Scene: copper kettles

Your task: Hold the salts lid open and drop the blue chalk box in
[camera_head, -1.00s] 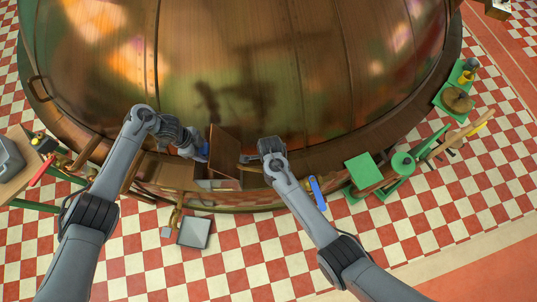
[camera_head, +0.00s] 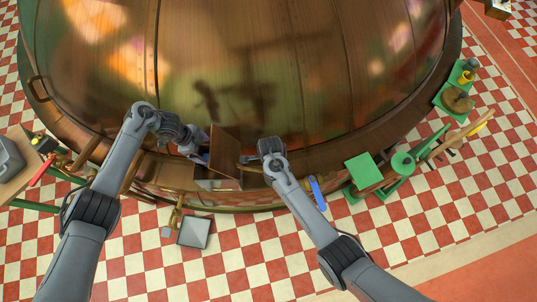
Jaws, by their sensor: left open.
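The salts lid (camera_head: 225,150), a brown wooden panel, stands raised and tilted above the salts box (camera_head: 218,184) at the foot of the copper kettle. My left gripper (camera_head: 200,152) is open just left of the lid, over the box's left part. The blue chalk box is not clearly visible now; the lid and gripper hide much of that spot, and I cannot tell whether it lies inside. My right gripper (camera_head: 262,160) is just right of the lid, low by the kettle's rim. Its fingers are too small to read, and I cannot tell whether it touches the lid.
The large copper kettle (camera_head: 250,60) fills the back. A green stand (camera_head: 362,170) and a blue object (camera_head: 317,192) are to the right. A wooden table (camera_head: 22,170) is at the left. A grey-topped item (camera_head: 195,232) lies on the open checkered floor in front.

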